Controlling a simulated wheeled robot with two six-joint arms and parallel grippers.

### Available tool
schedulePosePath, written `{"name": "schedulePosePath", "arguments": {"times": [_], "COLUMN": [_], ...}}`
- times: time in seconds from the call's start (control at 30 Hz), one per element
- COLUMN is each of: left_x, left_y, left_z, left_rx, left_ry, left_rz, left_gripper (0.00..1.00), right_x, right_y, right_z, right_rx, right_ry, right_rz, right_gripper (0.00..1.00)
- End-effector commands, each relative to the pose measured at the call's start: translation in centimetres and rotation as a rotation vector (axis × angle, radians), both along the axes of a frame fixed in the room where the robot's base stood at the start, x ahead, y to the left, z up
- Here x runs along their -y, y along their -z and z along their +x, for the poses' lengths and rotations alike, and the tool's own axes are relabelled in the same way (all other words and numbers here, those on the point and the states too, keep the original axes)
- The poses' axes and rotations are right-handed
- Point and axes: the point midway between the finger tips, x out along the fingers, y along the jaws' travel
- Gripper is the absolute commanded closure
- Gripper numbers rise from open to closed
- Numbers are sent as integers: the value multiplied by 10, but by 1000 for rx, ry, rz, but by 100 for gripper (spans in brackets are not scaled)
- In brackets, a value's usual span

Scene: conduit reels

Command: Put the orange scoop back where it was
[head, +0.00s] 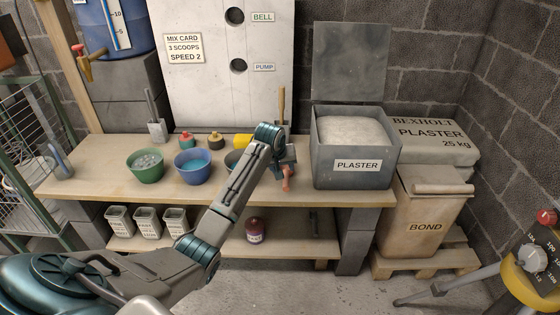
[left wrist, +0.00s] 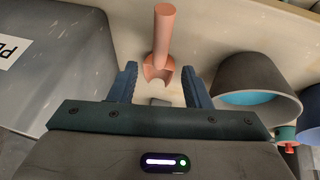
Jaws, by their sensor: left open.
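The orange scoop (left wrist: 163,35) lies on the bench in the left wrist view, its handle pointing away from me and its hollow end between my fingers. In the head view only part of the scoop (head: 287,183) shows, near the bench's front edge, left of the plaster bin. My left gripper (left wrist: 158,75) is open around the hollow end, with gaps visible on both sides. In the head view my left gripper (head: 283,163) is partly hidden behind my own arm. My right gripper is not in view.
The grey plaster bin (head: 353,178) stands open at the right. A partly hidden bowl (head: 232,158) is close left of the gripper; it also shows in the left wrist view (left wrist: 255,85). Blue (head: 193,168) and green (head: 146,168) bowls stand farther left on the bench (head: 90,178).

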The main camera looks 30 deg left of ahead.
Motion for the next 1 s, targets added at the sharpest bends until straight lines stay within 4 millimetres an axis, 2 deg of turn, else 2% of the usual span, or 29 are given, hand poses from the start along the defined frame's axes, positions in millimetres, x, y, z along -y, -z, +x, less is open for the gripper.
{"name": "schedulePosePath", "arguments": {"times": [0.1,0.27,0.37,0.47,0.57,0.7,0.77,0.9,1.0], "left_x": [1,3,7,19,37,66,77,101,115], "left_y": [-20,-34,-28,0,43,101,121,158,174], "left_z": [-9,-17,-25,-45,-81,-147,-177,-252,-306], "left_rx": [2,0,-8,-29,-60,-103,-120,-159,-184], "left_ry": [0,1,14,55,126,245,295,402,472], "left_rz": [2,0,7,28,62,112,130,167,188], "left_gripper": [56,56,56,56,56,56,56,56,56], "right_x": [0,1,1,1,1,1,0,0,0], "right_y": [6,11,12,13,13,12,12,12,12], "right_z": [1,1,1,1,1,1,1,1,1], "right_rx": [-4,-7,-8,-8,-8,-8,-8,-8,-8], "right_ry": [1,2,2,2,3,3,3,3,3], "right_rz": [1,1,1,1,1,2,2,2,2], "right_gripper": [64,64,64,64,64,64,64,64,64]}}
